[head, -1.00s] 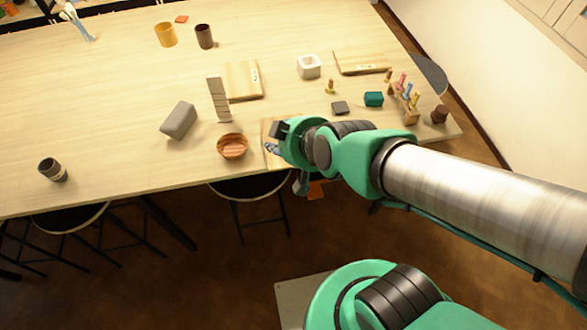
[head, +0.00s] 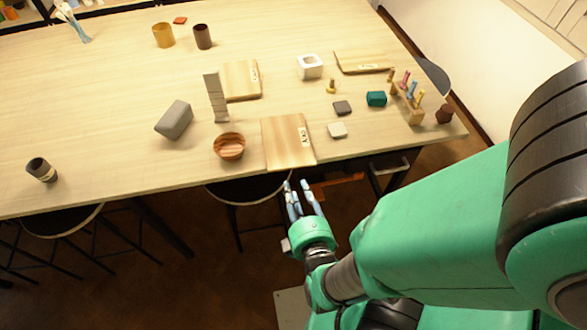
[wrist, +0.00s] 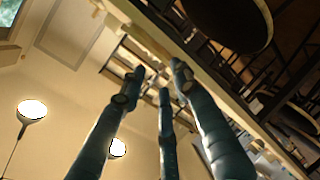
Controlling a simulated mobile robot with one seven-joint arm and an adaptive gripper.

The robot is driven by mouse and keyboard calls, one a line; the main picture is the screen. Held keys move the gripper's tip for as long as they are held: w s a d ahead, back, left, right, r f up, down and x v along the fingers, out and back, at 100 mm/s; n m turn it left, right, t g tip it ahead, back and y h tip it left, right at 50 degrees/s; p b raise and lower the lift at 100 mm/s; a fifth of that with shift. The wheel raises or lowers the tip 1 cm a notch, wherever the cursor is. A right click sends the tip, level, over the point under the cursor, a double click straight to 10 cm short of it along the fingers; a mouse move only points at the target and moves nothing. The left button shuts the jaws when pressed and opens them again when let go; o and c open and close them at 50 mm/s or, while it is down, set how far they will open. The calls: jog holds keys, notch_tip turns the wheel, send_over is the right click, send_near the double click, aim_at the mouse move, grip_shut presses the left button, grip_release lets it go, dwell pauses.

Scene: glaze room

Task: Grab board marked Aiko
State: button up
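Three pale wooden boards with small white labels lie on the table. One board (head: 284,140) is at the near edge, right of a terracotta bowl. Another board (head: 238,82) lies farther back to its left, and a third board (head: 355,64) is at the back right. The writing on the labels is too small to read, so I cannot tell which is marked Aiko. My gripper (head: 298,187) is just off the table's front edge, below the near board in the picture and apart from it. In the wrist view its fingers (wrist: 160,80) are spread with nothing between them.
The terracotta bowl (head: 229,146) stands left of the near board; a light block (head: 338,130) lies to its right. Stools (head: 250,188) are below the front edge. The table's left middle is clear.

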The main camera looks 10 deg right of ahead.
aim_at(294, 168)
jog(key=shift+s+d+f+n+t, duration=0.15)
jog(key=shift+s+d+n+t, duration=0.3)
jog(key=shift+d+n, duration=0.2)
jog(key=shift+w, duration=0.25)
jog(key=shift+w+f+b, duration=0.25)
jog(key=shift+w+b, duration=0.35)
jog(key=shift+w, duration=0.45)
jog(key=shift+w+f+b, duration=0.25)
jog(key=shift+w+b, duration=0.3)
jog(key=shift+w, duration=0.5)
jog(key=shift+w+f+b, duration=0.25)
jog(key=shift+w+b, duration=0.35)
jog(key=shift+w, duration=0.45)
jog(key=shift+w+f, duration=0.2)
jog(key=shift+w, duration=1.3)
jog(key=shift+c, duration=0.4)
jog(key=shift+s+f, duration=0.1)
grip_shut()
